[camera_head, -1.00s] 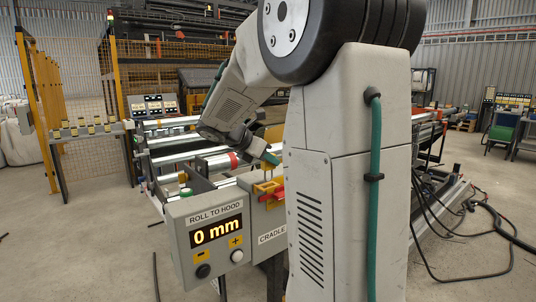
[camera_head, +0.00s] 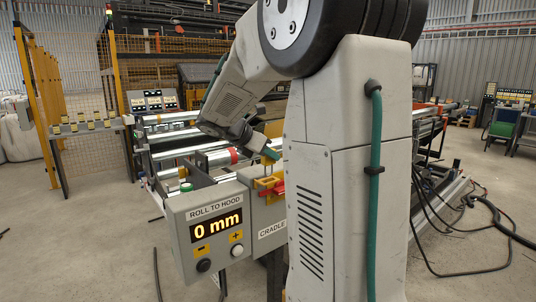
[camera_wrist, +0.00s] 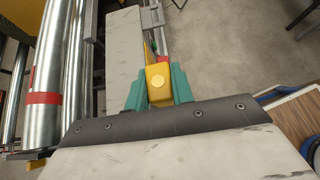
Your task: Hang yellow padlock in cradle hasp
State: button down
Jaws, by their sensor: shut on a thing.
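The yellow padlock (camera_wrist: 158,84) sits between the green fingers of my gripper (camera_wrist: 158,90) in the wrist view, and the fingers are shut on it. In the head view my gripper (camera_head: 270,153) points down over the grey cradle box (camera_head: 268,215), which is labelled CRADLE and partly hidden by my arm. Yellow and red parts (camera_head: 276,190) show on the box just below the gripper. I cannot tell which of them is the hasp, or whether the padlock's shackle touches it.
A grey panel (camera_head: 208,232) reading "ROLL TO HOOD 0 mm" stands left of the cradle box. Metal rollers (camera_wrist: 40,80), one with a red band, lie at the left in the wrist view. Black cables (camera_head: 490,220) lie on the floor at right. A yellow mesh fence stands behind left.

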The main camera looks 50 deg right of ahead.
aim_at(268, 168)
jog(key=shift+f, duration=2.55)
jog(key=c, duration=1.1)
grip_release()
jog(key=shift+a+r, duration=0.1)
jog(key=v, duration=0.7)
jog(key=shift+w+a+r, duration=0.1)
jog(key=shift+a+r, duration=0.05)
jog(key=shift+r, duration=0.05)
